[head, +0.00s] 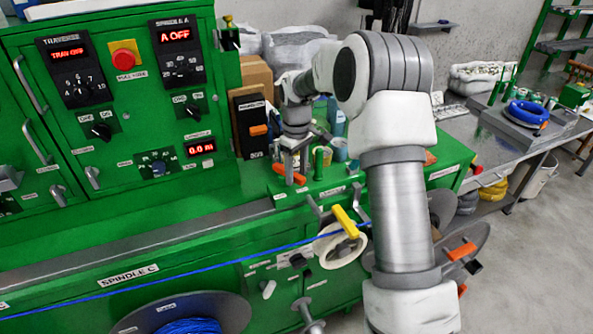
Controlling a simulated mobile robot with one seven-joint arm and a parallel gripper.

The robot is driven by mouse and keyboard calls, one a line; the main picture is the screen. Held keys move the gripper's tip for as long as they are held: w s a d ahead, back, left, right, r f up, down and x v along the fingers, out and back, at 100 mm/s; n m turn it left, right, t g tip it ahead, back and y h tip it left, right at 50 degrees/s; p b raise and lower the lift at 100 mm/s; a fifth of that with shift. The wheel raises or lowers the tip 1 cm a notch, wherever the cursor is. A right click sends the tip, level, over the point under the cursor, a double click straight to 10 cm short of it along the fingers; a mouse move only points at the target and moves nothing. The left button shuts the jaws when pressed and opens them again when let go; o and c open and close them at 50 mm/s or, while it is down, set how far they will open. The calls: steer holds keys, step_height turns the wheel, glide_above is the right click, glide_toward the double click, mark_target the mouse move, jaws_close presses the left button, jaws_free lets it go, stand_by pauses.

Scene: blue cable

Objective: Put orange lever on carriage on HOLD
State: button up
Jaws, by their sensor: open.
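My gripper (294,164) points down over the green carriage top (345,181), left of the middle of the head view. Its jaws are open. A small orange lever end (297,180) shows just below the fingertips; the fingers hide part of it, and I cannot tell whether they touch it. Labels on the carriage front are too small to read, so the lever's setting is unclear. Another orange lever (259,130) sits on a dark upright panel (247,108) behind and left of the gripper.
A yellow lever (346,222) stands over a white roller (340,246) on the carriage front, with the blue cable (215,258) running to it. Bottles and a green cylinder stand close to the gripper. A green control cabinet (115,190) rises at left; a steel bench (510,140) is at right.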

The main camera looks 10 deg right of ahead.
jaws_close()
stand_by(1.4)
